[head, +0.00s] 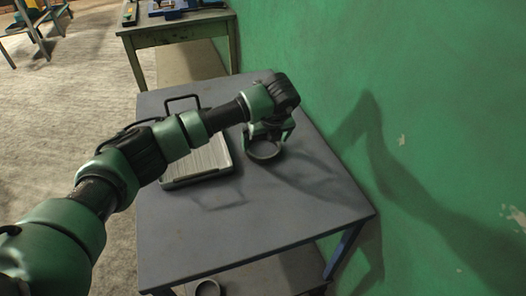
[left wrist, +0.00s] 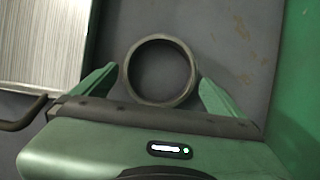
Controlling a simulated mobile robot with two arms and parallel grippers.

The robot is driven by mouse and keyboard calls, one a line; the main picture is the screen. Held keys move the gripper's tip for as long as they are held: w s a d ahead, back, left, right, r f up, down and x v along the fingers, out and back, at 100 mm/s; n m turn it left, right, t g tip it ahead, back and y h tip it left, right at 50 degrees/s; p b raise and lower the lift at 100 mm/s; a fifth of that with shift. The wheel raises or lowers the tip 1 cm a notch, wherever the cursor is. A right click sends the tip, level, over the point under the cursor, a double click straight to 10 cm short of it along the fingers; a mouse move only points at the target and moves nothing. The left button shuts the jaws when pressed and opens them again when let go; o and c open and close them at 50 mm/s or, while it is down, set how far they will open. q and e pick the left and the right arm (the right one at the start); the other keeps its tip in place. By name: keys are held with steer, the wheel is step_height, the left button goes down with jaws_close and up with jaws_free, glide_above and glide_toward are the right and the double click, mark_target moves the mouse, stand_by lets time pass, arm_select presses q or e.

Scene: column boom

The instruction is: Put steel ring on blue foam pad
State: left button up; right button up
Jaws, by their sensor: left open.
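The steel ring (head: 264,157) is a dark grey round band lying on the grey table (head: 250,215), near the wall side. It also shows in the left wrist view (left wrist: 160,102), with grey tabletop through its hole. My left gripper (head: 268,139) is over the ring. In the left wrist view its fingers (left wrist: 159,75) are spread, one on each side of the ring and close to its outside. I cannot tell whether they touch it. I cannot clearly make out a blue foam pad. My right gripper is not in view.
A ribbed pale metal panel (head: 207,163) with a black handle (head: 183,99) lies left of the ring. The green wall (head: 420,80) is close on the right. Another table (head: 160,34) with blue items stands behind. The grey table's front is clear. A round thing (head: 207,289) sits below.

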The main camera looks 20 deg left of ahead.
mark_target(262, 149)
arm_select(q)
steer(key=b+x, duration=0.1)
steer(key=x, duration=0.2)
steer(key=shift+f, duration=0.1)
steer(key=c, duration=1.6)
steer(key=shift+w, duration=0.1)
steer(key=shift+c, duration=0.2)
